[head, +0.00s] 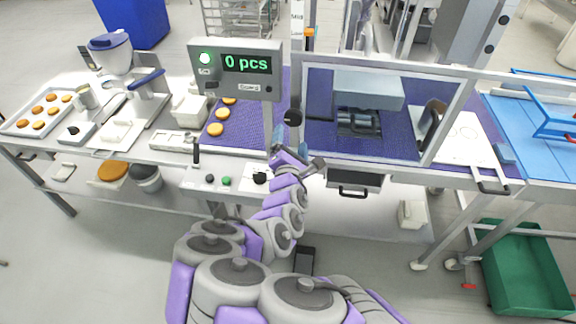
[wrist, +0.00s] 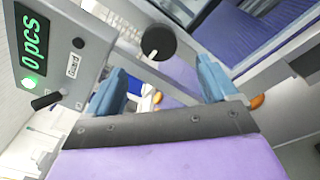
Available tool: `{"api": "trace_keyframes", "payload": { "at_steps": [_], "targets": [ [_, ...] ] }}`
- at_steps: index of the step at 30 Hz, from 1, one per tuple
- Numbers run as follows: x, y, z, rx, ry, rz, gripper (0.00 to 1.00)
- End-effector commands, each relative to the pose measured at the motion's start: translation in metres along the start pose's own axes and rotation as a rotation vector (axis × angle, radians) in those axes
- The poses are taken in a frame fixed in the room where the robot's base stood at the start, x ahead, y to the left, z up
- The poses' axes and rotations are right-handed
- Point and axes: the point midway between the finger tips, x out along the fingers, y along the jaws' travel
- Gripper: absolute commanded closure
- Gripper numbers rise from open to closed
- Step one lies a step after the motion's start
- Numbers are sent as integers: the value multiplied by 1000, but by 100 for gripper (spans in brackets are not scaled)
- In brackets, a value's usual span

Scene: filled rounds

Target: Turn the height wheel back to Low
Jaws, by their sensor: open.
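A round black wheel (head: 293,116) sits on the front of the machine, at the left post of the clear guard. I take it to be the height wheel. In the wrist view the wheel (wrist: 158,42) is a black disc with a small pale mark near its lower edge. My gripper (head: 283,143) is just below the wheel in the head view. In the wrist view my gripper (wrist: 163,86) has its two blue fingers spread wide, with nothing between them; the wheel is beyond the fingers and apart from them. The height scale is only partly visible, with an orange pointer (head: 309,32).
A display box (head: 237,68) reading "0 pcs" stands left of the wheel. The guard frame (head: 375,63) and press head are to its right. Below are a control panel (head: 226,182) with knobs and a drawer (head: 353,182). Filled rounds lie on the purple belt (head: 245,128).

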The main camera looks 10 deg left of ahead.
Motion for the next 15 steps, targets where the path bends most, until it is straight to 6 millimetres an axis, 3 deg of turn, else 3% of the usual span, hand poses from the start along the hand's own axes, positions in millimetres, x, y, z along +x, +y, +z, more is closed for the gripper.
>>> {"api": "trace_keyframes", "payload": {
  "at_steps": [9,15],
  "targets": [
    [-26,0,-1,-8,6,-6,14],
    [-33,3,-1,3,9,0,14]
  ]
}}
